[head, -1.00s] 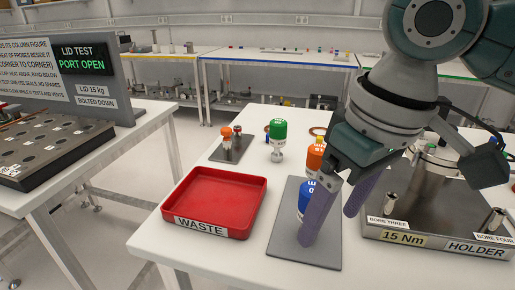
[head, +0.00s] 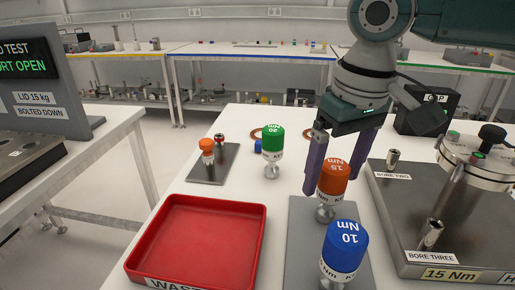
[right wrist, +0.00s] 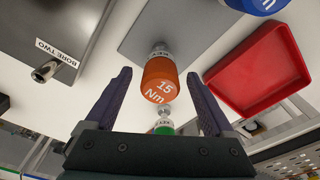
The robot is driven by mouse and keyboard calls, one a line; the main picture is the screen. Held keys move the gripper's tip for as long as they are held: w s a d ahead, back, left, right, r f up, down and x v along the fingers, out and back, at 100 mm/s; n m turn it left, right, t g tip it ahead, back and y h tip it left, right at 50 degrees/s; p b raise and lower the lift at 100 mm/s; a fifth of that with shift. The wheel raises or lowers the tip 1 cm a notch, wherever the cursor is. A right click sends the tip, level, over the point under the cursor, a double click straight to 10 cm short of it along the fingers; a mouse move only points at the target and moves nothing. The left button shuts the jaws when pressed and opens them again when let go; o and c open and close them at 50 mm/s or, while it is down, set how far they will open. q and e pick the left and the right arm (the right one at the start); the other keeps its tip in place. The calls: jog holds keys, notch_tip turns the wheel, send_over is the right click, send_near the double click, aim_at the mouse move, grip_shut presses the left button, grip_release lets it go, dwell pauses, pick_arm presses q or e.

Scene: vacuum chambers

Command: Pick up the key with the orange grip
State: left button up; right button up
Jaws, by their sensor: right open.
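The orange-grip key (head: 333,178), marked 15 Nm, stands upright on a grey plate (head: 309,240). My right gripper (head: 331,188) is open and empty, pointing down, with its purple fingers to either side of the orange grip in the head view. In the right wrist view the orange grip (right wrist: 160,82) lies in line with the gap between the fingertips (right wrist: 158,75). I cannot tell whether the fingers touch it. The blue-grip key (head: 345,248), marked 10 Nm, stands nearer on the same plate. My left gripper is not in view.
A green-grip key (head: 272,142) stands just behind and left. A red waste tray (head: 257,240) lies at the front left. A holder (head: 400,235) with a steel chamber (head: 478,165) is close on the right. A small plate (head: 228,165) holds small parts.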

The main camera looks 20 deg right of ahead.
aim_at(334, 163)
notch_tip(334, 163, down, 2)
jog(key=shift+w+f, duration=0.1)
jog(key=shift+f, duration=0.1)
jog(key=c, duration=0.3)
jog(key=shift+r, duration=0.1)
grip_shut()
dwell(0.4)
notch_tip(334, 163, up, 20)
jog(key=p, duration=0.2)
